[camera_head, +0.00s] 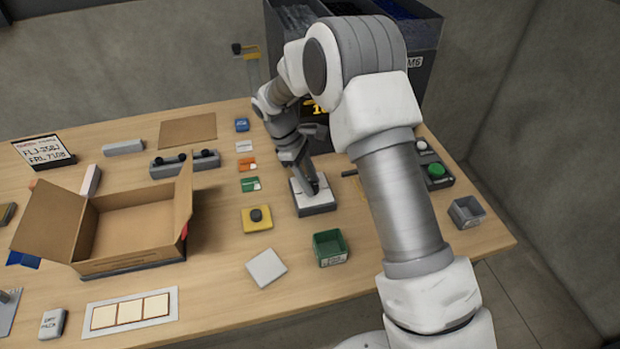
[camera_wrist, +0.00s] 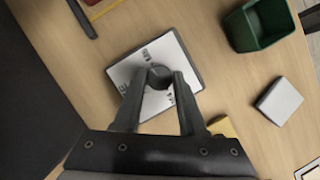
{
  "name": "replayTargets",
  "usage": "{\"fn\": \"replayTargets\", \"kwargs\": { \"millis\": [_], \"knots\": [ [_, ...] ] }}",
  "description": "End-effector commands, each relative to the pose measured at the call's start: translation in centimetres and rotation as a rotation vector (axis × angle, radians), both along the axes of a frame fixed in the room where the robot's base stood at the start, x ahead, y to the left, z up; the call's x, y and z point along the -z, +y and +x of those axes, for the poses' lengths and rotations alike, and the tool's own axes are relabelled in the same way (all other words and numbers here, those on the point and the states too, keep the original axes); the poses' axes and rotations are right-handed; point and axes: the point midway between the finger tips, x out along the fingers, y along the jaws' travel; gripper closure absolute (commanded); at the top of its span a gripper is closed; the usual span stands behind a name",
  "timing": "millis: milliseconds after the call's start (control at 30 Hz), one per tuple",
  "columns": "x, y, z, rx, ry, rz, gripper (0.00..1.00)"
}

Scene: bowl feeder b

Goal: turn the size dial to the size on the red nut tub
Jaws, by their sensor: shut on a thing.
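The size dial is a grey box with a white face (camera_head: 318,203) standing on the table right of centre. In the wrist view its white face (camera_wrist: 186,65) carries dark markings around a round dark knob (camera_wrist: 159,72); the markings are too small to read for certain. My gripper (camera_head: 313,188) reaches down onto the dial, and in the wrist view its two fingers (camera_wrist: 160,82) are closed on either side of the knob. Part of the dial face is hidden by the fingers. I cannot make out a red nut tub; my arm covers part of the hopper bins (camera_head: 425,85) at the back, where an "M6" label (camera_head: 414,62) shows.
An open cardboard box (camera_head: 130,262) stands at the left. A green bin (camera_head: 330,248), a white square block (camera_head: 266,268) and a yellow block with a black button (camera_head: 257,218) lie near the dial. A green button box (camera_head: 436,172) and grey bin (camera_head: 466,212) are at right.

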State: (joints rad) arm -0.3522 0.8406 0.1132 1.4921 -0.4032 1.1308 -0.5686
Motion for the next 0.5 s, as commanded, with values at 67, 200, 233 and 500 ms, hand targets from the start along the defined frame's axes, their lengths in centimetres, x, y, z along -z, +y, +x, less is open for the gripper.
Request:
{"fn": "replayTargets", "kwargs": {
  "millis": [67, 200, 233, 500],
  "knots": [
    [-0.04, -0.03, 0.05, 0.049, 0.001, 0.0, 1.0],
    [-0.03, -0.05, 0.1, 0.117, 0.0, 0.001, 1.0],
    [-0.04, -0.05, 0.11, 0.129, -0.001, 0.001, 1.0],
    [0.03, -0.06, 0.08, 0.186, 0.001, 0.0, 1.0]
  ]
}}
